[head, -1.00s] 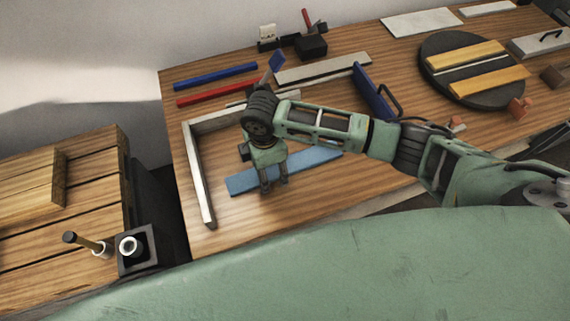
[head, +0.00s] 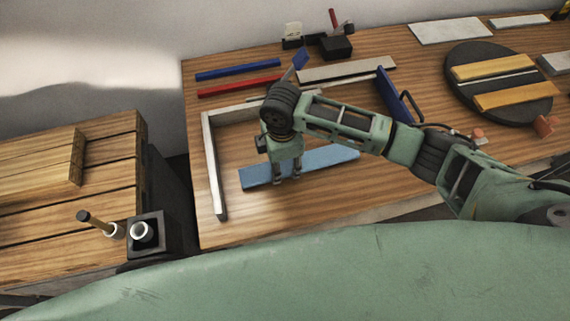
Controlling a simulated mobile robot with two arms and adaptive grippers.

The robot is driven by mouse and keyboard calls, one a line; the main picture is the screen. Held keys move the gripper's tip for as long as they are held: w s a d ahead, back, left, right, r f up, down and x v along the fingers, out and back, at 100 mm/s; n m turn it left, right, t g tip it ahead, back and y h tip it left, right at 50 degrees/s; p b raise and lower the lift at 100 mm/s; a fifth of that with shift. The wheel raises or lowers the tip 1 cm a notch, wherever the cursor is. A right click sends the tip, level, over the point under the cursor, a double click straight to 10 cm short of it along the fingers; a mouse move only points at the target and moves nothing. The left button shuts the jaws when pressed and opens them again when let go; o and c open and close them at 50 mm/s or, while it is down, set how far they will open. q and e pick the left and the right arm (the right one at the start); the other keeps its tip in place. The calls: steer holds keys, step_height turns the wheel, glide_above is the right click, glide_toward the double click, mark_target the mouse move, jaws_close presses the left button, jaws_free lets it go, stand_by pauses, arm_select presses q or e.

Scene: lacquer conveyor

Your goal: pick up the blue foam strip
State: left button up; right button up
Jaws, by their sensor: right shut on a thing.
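The blue foam strip (head: 330,160) is a flat light-blue bar on the wooden table, lying at a slant with its right end farther back. My right gripper (head: 286,181) reaches down over the strip's left half and is shut on it, with its fingers at the strip's near side. The strip looks to be at or very near the table surface; a gap beneath it cannot be made out. The wrist and fingers hide a small part of the strip. My left gripper is not in view.
A pale L-shaped frame (head: 214,185) borders the strip on the left and back. Blue (head: 240,71) and red (head: 240,86) bars lie behind. A dark-blue handled board (head: 397,95) stands to the right, before a black round disc (head: 478,101) with yellow strips. Front table area is bare.

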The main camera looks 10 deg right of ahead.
steer(key=r, duration=0.3)
steer(key=shift+d+b, duration=0.3)
steer(key=shift+b, duration=0.05)
steer(key=s+d+r+b, duration=0.2)
steer(key=s+d+r, duration=0.3)
steer(key=d, duration=0.4)
step_height(320, 180, up, 12)
steer(key=s+m, duration=0.3)
steer(key=m, duration=1.5)
steer(key=shift+d+f+m, duration=0.25)
steer(key=shift+d+m, duration=0.15)
steer(key=shift+d, duration=0.05)
steer(key=shift+w, duration=0.1)
